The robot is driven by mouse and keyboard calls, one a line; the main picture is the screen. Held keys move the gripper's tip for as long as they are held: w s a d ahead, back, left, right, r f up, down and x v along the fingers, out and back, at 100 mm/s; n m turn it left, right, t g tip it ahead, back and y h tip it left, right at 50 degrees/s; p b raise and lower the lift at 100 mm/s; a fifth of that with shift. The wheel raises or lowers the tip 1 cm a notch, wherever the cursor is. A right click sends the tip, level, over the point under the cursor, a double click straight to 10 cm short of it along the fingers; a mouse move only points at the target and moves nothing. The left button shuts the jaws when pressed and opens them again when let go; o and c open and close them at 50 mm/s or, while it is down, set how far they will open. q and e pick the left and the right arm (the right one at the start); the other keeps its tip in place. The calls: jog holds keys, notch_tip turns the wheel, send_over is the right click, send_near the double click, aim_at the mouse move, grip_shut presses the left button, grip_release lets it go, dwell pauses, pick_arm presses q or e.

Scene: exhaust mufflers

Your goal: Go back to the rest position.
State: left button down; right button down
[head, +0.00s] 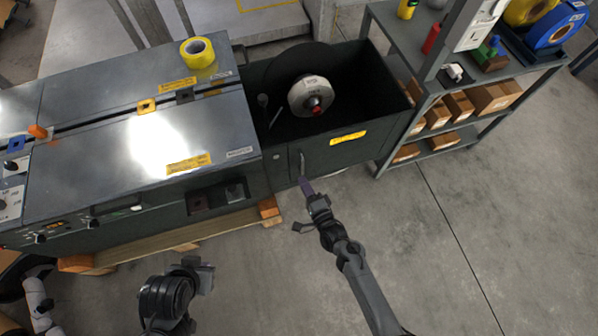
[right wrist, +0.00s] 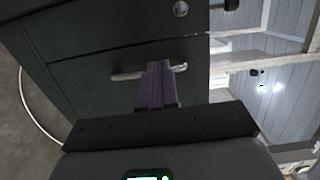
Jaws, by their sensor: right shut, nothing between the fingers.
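My right gripper (head: 306,186) reaches up from the lower right in the head view, in front of the dark green machine cabinet (head: 345,155). Its purple fingers are together and empty, as the right wrist view (right wrist: 157,85) also shows. The fingertips are close to a metal door handle (head: 302,163), which shows behind them in the wrist view (right wrist: 128,75); I cannot tell whether they touch it. My left gripper (head: 203,272) is low in the head view, in front of the machine and away from it. Its fingers are too unclear to read.
A yellow tape roll (head: 198,52) lies on the metal machine top (head: 130,150). A grey shelf (head: 440,85) with several boxes stands at the right. The concrete floor at the lower right is clear.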

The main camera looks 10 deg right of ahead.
jog(key=p+v, duration=0.4)
jog(key=v, duration=0.5)
jog(key=s+d+r+n+g+h+p, duration=0.1)
jog(key=s+d+r+n+g+p, duration=0.15)
jog(key=r, duration=0.35)
jog(key=s+d+r+n+g+h+p, duration=0.1)
jog(key=d+r+n+g+p, duration=0.15)
jog(key=r, duration=0.45)
jog(key=s+d+r+n+g+h+p, duration=0.1)
jog(key=d+r+n+p, duration=0.1)
jog(key=d+r+n, duration=0.3)
jog(key=s+d+r+n+g+h, duration=0.25)
jog(key=s+r+n+g, duration=0.35)
jog(key=s, duration=0.4)
notch_tip(320, 180, up, 39)
jog(key=g+p, duration=0.1)
jog(key=p, duration=3.7)
jog(key=shift+s, duration=0.4)
